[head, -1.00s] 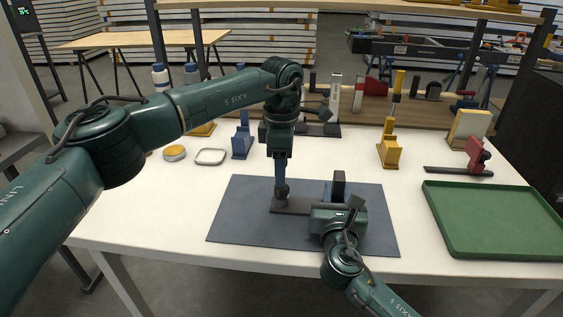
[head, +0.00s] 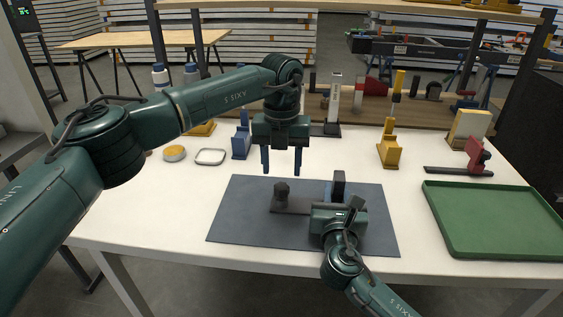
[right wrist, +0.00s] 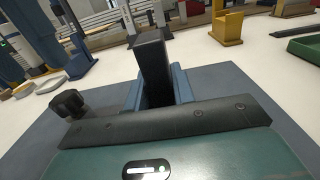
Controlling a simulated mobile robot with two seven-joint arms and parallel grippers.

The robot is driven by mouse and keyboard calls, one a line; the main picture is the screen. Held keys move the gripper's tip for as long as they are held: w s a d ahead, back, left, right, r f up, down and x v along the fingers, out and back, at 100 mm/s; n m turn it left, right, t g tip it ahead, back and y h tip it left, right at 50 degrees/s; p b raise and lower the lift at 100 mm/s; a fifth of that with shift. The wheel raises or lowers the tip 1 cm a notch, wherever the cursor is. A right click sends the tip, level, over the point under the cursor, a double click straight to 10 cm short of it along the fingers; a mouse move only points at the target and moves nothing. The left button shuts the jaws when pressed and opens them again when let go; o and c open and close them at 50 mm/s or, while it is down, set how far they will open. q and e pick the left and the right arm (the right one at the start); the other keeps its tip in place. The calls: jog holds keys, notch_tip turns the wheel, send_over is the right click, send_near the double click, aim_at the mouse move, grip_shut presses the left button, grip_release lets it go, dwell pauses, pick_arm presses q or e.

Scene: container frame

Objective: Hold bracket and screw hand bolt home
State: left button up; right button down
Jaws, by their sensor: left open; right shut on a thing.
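The dark bracket lies on the grey mat (head: 235,215), its flat base (head: 300,206) to the left and its upright plate (head: 339,182) at the right. In the right wrist view the upright plate (right wrist: 152,62) stands between the blue fingers of my right gripper (right wrist: 155,92), which is shut on it. The dark hand bolt (head: 281,189) stands at the left end of the base; its knob (right wrist: 70,103) also shows in the right wrist view. My left gripper (head: 281,170) is open and empty above the bolt, fingers pointing down. How deep the bolt sits is hidden.
A green tray (head: 440,215) stands at the right. A red and dark fixture (head: 475,160), a yellow holder (head: 389,152) and a blue holder (head: 241,144) stand behind the mat. A yellow-topped tin (head: 174,153) and a ring (head: 210,157) lie at the left.

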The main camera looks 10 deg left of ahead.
aim_at(282, 186)
pick_arm(q)
jog(key=shift+f, duration=0.1)
pick_arm(e)
jog(key=shift+f, duration=0.3)
pick_arm(q)
jog(key=shift+f, duration=3.95)
jog(key=c, duration=1)
jog(key=m, duration=1.1)
jog(key=shift+m, duration=0.3)
jog(key=o, duration=1.2)
